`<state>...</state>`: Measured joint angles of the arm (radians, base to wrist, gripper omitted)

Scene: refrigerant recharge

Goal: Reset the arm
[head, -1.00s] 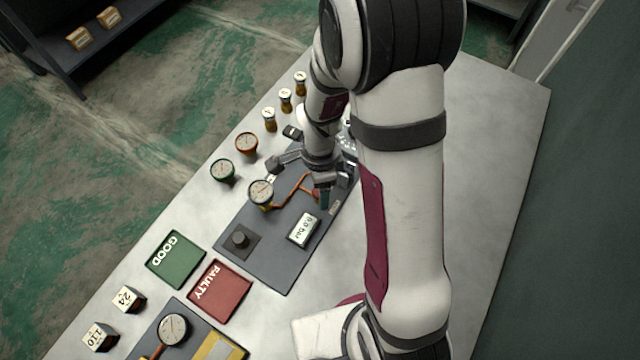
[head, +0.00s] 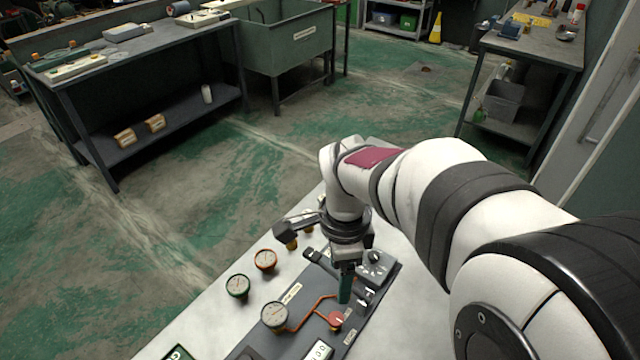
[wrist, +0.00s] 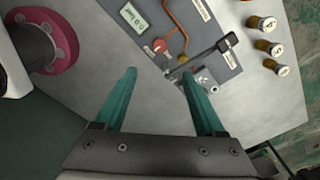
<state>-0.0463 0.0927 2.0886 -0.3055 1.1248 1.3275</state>
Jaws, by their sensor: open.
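My gripper (head: 346,286) is open and empty, with teal fingers pointing down over the grey panel (head: 268,350). In the wrist view my gripper (wrist: 158,75) shows its two fingers well apart, with nothing between them. A red knob (head: 336,319) on an orange pipe lies just below the fingers in the head view. The knob also shows in the wrist view (wrist: 160,46), beyond the fingertips. A black lever (wrist: 206,55) on the panel is near the right finger in that view. Whether the fingers touch anything is not clear.
A panel gauge (head: 274,315), a green gauge (head: 238,286) and an orange gauge (head: 265,260) stand to the left. Brass cylinders with white caps (wrist: 268,47) stand at the right of the wrist view. Bare tabletop (wrist: 90,20) lies left of the panel.

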